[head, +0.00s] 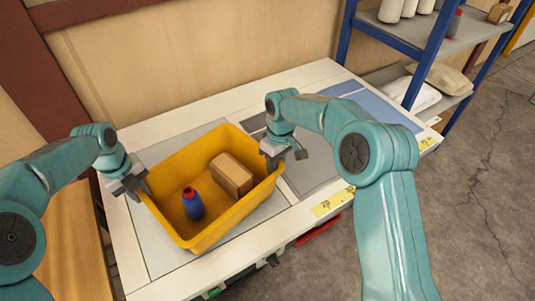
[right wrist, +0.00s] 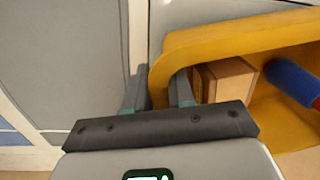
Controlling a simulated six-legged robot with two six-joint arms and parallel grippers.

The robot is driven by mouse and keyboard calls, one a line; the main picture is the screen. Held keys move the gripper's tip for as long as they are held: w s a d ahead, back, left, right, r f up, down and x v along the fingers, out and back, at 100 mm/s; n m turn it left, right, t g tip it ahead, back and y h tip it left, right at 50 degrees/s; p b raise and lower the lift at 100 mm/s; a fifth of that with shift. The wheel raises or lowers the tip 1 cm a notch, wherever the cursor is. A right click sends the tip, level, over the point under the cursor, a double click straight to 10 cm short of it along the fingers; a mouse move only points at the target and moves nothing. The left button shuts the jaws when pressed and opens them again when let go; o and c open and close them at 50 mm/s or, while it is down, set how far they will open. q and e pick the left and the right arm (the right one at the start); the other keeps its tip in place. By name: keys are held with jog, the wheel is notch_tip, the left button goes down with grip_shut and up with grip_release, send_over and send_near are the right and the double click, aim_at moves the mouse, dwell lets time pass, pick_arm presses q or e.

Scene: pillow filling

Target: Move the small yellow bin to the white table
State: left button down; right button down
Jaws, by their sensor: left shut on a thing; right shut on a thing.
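The yellow bin (head: 212,233) sits at the left part of the white table (head: 290,232). It holds a brown cardboard box (head: 232,174) and a blue bottle with a red cap (head: 193,204). My left gripper (head: 140,190) is shut on the bin's left rim. My right gripper (head: 284,158) is shut on the bin's right rim. In the right wrist view the bin's rim (right wrist: 235,40) passes between the fingers of my right gripper (right wrist: 158,92), with the box (right wrist: 228,80) and bottle (right wrist: 292,82) beside it. I cannot tell whether the bin's base touches the table.
Grey and blue panels (head: 375,104) cover the table's right side. A blue-framed shelf (head: 400,45) with bottles and bags stands at the back right. A wooden surface (head: 75,245) lies left of the table. Open floor (head: 480,190) is at the right.

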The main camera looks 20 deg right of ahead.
pick_arm(q)
jog(key=shift+w+a+f+b, duration=0.1)
jog(key=shift+a+f+b, duration=0.15)
jog(key=shift+f, duration=0.35)
pick_arm(e)
jog(key=shift+w+d+f, duration=0.1)
jog(key=shift+d+f, duration=0.1)
jog(key=shift+f, duration=0.4)
pick_arm(q)
jog(key=c, duration=1)
grip_release()
jog(key=shift+r, duration=0.1)
pick_arm(e)
jog(key=c, duration=1)
grip_release()
jog(key=shift+r, duration=0.1)
pick_arm(q)
jog(key=shift+d, duration=0.15)
pick_arm(e)
jog(key=shift+o, duration=0.2)
jog(key=shift+a+r, duration=0.1)
